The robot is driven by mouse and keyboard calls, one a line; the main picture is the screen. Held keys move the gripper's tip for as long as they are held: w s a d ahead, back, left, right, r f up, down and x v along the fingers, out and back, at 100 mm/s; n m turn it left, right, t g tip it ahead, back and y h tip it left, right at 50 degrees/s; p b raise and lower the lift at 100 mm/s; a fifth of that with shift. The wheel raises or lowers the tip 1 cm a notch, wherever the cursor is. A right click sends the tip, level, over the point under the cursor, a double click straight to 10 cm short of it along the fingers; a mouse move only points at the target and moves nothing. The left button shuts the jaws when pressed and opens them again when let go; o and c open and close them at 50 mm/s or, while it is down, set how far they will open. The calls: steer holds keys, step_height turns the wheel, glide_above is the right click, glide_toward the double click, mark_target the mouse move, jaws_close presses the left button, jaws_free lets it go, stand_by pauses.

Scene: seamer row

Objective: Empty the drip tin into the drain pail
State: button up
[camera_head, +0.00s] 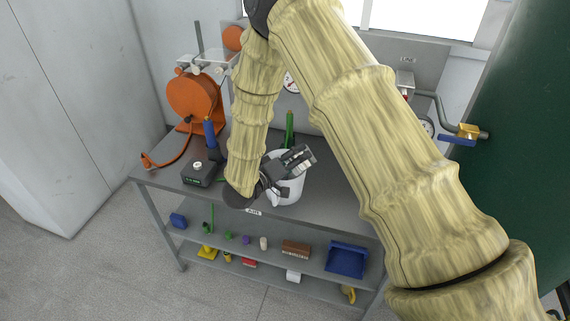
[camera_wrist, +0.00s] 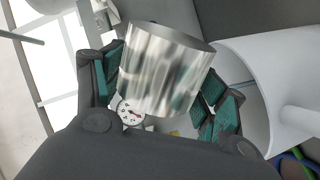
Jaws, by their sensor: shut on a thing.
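My gripper (camera_head: 297,160) is over the bench, at the mouth of the white drain pail (camera_head: 292,190). In the wrist view my gripper (camera_wrist: 168,88) is shut on the shiny metal drip tin (camera_wrist: 165,68), with a green-padded finger on each side. The tin looks tilted. In the wrist view the white pail (camera_wrist: 235,53) is at the right, close beside the tin, partly behind the right finger. I cannot see what is in the tin or whether anything is running out. In the head view the tin cannot be made out clearly at the gripper.
An orange reel machine (camera_head: 194,98) stands at the back left of the bench (camera_head: 165,176). A dark box (camera_head: 201,174) and a blue-handled tool (camera_head: 210,134) are left of my arm. A green bottle-like thing (camera_head: 289,128) rises behind the pail. Lower shelves hold small items and a blue tray (camera_head: 346,260).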

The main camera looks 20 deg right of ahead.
steer(key=shift+w+a+r+n+g+p, duration=0.15)
steer(key=shift+w+r+n+p, duration=0.2)
steer(key=shift+n, duration=0.3)
steer(key=shift+w+a+r+n+g+p, duration=0.15)
steer(key=shift+n+p, duration=0.25)
steer(key=shift+n, duration=0.25)
stand_by(1.0)
steer(key=shift+w+a+f+n+p, duration=0.35)
steer(key=shift+w+f+n+p, duration=0.25)
steer(key=shift+w+n, duration=0.15)
stand_by(0.5)
steer(key=shift+w+a+r+n+g+p, duration=0.15)
steer(key=shift+w+n+g+p, duration=0.2)
steer(key=shift+n+p, duration=0.5)
stand_by(0.7)
